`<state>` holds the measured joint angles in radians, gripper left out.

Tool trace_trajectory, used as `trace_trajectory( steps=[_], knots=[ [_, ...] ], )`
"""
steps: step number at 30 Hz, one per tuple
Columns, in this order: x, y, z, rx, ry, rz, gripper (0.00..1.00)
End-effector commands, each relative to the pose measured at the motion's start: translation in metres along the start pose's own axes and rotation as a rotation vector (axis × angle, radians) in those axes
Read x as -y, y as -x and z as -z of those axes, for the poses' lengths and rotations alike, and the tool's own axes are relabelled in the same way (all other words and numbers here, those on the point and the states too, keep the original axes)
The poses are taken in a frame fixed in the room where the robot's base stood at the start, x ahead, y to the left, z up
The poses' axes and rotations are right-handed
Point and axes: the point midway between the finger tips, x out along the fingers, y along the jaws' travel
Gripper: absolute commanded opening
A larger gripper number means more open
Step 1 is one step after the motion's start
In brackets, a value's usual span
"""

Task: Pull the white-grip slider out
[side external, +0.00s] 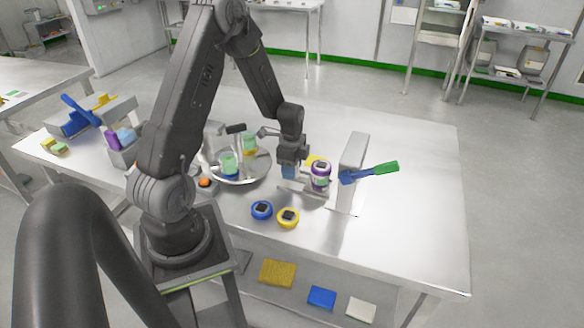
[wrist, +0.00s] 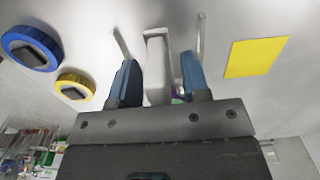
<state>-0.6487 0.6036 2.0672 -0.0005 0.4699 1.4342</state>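My gripper (side external: 290,172) points down over the table, just left of a white-and-purple round jar (side external: 321,174). In the wrist view its two blue fingers (wrist: 160,66) are apart. A pale white block (wrist: 157,50), which looks like the white grip of the slider, stands between them. A gap shows on its right side, so the fingers do not look closed on it. In the side view the grip is hidden behind my gripper and the jar. A low metal base (side external: 318,191) shows beneath the jar. A bit of purple shows behind the block in the wrist view.
A grey upright stand (side external: 353,155) with a blue lever and green handle (side external: 384,169) is right of the jar. A blue dial (side external: 262,210) and a yellow dial (side external: 288,217) lie in front. A round tray (side external: 252,176) with cups is left. The table's right side is clear.

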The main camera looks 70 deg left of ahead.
Motion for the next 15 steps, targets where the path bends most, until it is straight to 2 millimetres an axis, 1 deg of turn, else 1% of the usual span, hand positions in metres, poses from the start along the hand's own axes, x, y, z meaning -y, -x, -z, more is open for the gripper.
trace_trajectory(
  steps=[8,11,14,15],
  knots=[
    [0.000,0.002,0.000,0.000,0.000,0.000,0.43],
    [0.001,0.012,0.000,0.000,0.000,0.003,0.43],
    [0.001,0.029,0.000,-0.001,0.000,0.006,0.43],
    [0.001,0.038,0.000,-0.001,0.000,0.007,0.43]
  ],
)
